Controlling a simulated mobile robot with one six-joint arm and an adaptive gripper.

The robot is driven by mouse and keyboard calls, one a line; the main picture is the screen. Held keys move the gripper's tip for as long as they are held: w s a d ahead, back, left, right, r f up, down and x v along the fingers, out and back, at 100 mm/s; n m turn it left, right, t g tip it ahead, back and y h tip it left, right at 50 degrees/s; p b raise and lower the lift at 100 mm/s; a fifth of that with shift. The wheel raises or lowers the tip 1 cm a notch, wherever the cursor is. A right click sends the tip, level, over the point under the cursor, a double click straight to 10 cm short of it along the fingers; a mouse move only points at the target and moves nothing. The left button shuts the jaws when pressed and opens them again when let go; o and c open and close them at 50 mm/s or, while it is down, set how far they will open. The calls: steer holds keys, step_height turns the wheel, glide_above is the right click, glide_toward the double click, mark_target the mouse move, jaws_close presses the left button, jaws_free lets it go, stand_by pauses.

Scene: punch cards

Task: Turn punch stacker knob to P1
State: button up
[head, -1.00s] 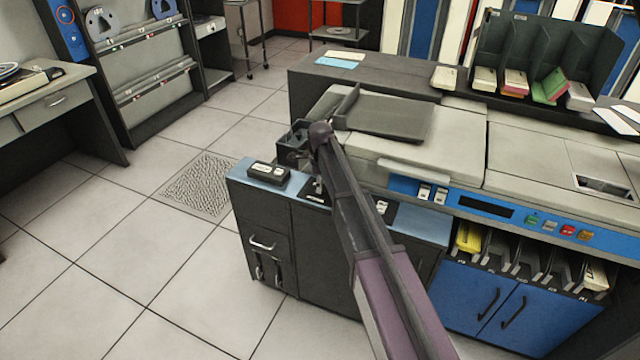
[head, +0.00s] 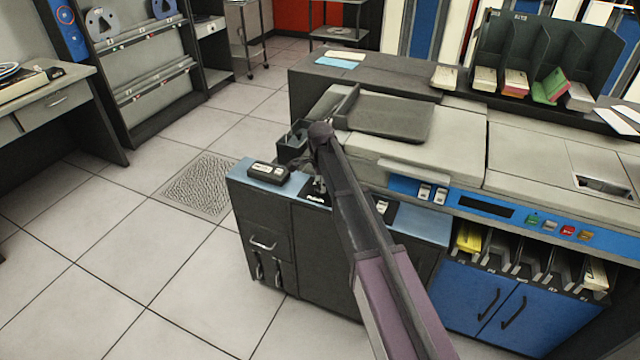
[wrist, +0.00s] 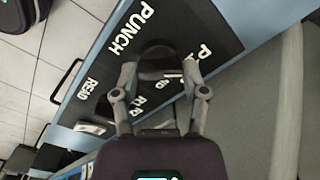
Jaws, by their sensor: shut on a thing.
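The punch stacker knob (wrist: 158,52) is a dark round knob on a black label plate (wrist: 203,28). My gripper (wrist: 160,74) is shut on it in the wrist view, one finger on each side. The plate carries white lettering: PUNCH at upper left, READ at lower left, and P and R position marks partly covered by the fingers. Which mark the knob points to cannot be told. In the head view my gripper (head: 316,188) is over the blue-topped cabinet end, and my arm hides most of the knob.
A small black box (head: 268,173) sits on the blue ledge to the left. The machine's grey cover (head: 385,117) rises behind the ledge. Buttons (head: 567,231) and a display line the blue front panel to the right. Open tiled floor (head: 130,270) lies to the left.

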steer(key=o, duration=1.2)
steer(key=shift+c, duration=0.2)
steer(key=shift+m, duration=0.4)
